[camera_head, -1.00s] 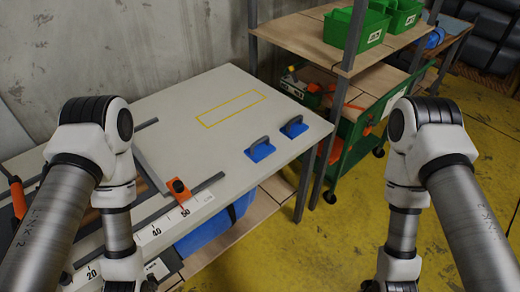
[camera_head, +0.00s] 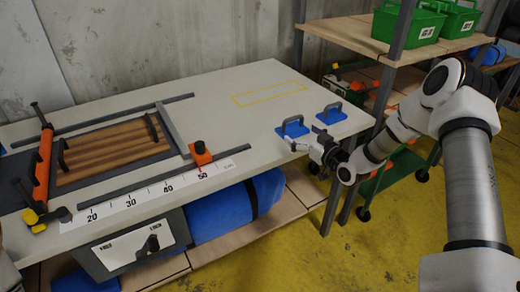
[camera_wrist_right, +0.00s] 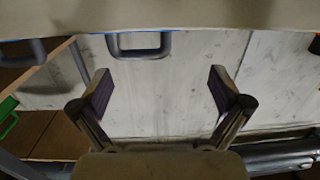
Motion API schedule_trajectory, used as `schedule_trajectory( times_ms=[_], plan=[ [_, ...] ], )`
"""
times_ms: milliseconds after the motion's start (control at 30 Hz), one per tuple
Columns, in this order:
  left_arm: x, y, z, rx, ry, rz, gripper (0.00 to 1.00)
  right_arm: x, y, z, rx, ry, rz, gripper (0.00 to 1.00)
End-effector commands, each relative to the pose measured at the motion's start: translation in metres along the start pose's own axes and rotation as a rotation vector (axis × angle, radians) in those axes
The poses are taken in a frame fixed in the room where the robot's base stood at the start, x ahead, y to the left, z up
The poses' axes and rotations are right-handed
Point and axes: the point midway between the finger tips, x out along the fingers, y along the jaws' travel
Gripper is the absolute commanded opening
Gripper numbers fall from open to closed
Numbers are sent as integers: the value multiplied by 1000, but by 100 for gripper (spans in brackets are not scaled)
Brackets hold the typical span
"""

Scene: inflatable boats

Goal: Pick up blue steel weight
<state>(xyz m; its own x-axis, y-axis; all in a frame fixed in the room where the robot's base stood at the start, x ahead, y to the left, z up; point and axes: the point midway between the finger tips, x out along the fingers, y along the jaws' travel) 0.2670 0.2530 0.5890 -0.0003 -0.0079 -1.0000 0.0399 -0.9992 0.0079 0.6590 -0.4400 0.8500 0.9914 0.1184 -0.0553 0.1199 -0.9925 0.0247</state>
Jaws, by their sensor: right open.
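Two blue steel weights with grey arched handles stand on the right part of the white table: the left weight (camera_head: 292,129) and the right weight (camera_head: 330,115). My right gripper (camera_head: 303,139) is open and empty at the table's front edge, just in front of the left weight and apart from it. In the right wrist view, its spread fingers (camera_wrist_right: 160,88) frame bare background. A grey handle (camera_wrist_right: 138,53) shows upside down beyond them, with a thin blue strip of its base. My left gripper is not in view.
A yellow outlined rectangle (camera_head: 268,93) marks bare table behind the weights. A fixture with a brown wooden panel (camera_head: 112,150), rails and an orange stop (camera_head: 200,153) fills the table's left. A shelf with green crates (camera_head: 408,24) stands at right.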

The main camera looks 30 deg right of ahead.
Motion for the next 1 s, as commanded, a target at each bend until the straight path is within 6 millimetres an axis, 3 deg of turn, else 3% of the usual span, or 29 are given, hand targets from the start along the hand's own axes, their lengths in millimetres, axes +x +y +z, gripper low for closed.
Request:
schedule_trajectory(
  times_ms=[33,133,267,700,900,933,1000],
  plan=[
    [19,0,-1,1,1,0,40,-2,11,10,13,23,24,100],
    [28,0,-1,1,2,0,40,-3,20,5,25,50,42,100],
    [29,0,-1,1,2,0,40,9,20,-1,20,58,40,100],
    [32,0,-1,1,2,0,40,74,25,-3,23,57,41,100],
    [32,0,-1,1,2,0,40,76,25,-3,25,56,41,100],
    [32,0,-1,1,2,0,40,76,25,-3,25,56,41,96],
    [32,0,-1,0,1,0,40,76,25,-3,25,56,41,72]
  ],
)
